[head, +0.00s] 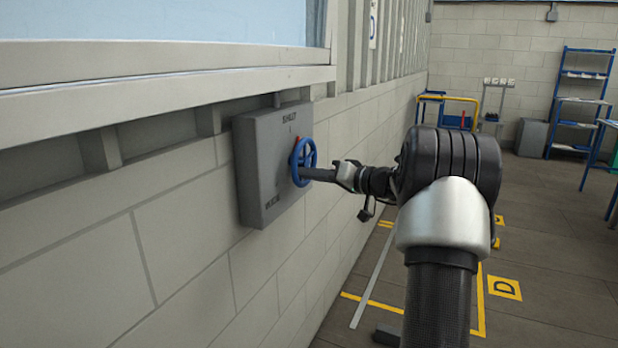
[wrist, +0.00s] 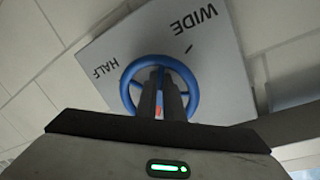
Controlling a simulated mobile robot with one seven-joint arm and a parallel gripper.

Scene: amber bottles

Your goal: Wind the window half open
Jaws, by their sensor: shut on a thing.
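A blue handwheel (head: 303,162) stands out from a grey box (head: 262,190) on the block wall below the window (head: 160,18). My gripper (head: 309,174) reaches it from the right and is shut on the wheel. In the wrist view the two dark fingers (wrist: 160,92) lie across the blue wheel (wrist: 193,98), hiding its middle. A small red part shows beside the wheel in the head view and between the fingers in the wrist view. The wrist view shows HALF and WIDE lettered on the box face (wrist: 130,45). The pointer's exact setting is hidden.
The pale window sill (head: 170,82) juts out above the box. Yellow floor lines and a D sign (head: 504,287) lie at right. A blue shelf rack (head: 580,95) and a yellow-railed trolley (head: 460,100) stand far back. The floor on the right is mostly clear.

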